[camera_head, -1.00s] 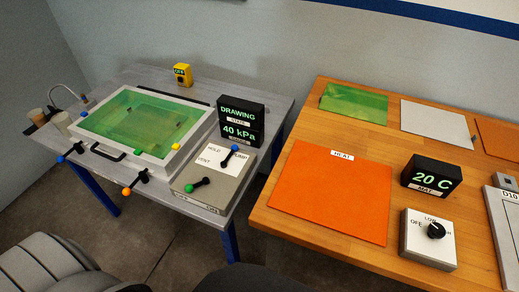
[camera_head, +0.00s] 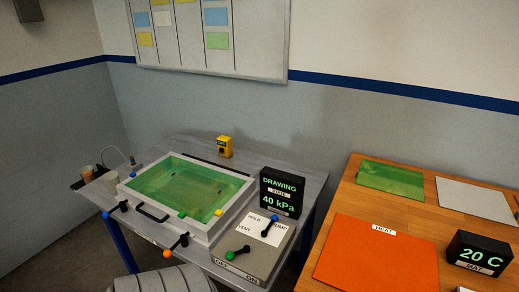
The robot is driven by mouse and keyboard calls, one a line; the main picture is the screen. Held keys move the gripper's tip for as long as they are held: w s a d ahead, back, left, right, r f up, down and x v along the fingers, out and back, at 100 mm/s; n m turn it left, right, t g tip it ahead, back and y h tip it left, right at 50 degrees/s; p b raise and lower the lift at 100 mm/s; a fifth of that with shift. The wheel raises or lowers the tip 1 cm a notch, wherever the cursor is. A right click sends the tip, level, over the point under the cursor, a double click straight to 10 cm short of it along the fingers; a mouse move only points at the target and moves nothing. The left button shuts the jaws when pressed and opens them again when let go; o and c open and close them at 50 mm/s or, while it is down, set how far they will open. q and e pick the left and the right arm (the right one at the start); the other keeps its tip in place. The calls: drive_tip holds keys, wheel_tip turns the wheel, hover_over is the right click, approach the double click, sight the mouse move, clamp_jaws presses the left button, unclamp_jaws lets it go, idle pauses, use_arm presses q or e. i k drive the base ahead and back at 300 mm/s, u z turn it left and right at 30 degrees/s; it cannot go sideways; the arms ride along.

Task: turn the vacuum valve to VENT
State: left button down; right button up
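The vacuum valve is a black lever with a blue knob (camera_head: 274,218) on a grey control box (camera_head: 270,256). Its white label plate (camera_head: 252,227) reads HOLD, PUMP and VENT. The blue knob points up and to the right, close to the PUMP word and away from VENT at the left. A second black lever with a green knob (camera_head: 230,255) lies lower on the same box. The black display (camera_head: 282,192) behind the box reads DRAWING and 40 kPa. Neither of my grippers is in view.
A bath with a green panel (camera_head: 160,187) and blue, orange, green and yellow knobs stands left of the box. A wooden table (camera_head: 341,206) with an orange heat mat (camera_head: 375,262) is at right.

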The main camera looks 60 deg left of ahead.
sight(274, 218)
drive_tip(key=k, duration=0.45)
drive_tip(key=u, duration=0.75)
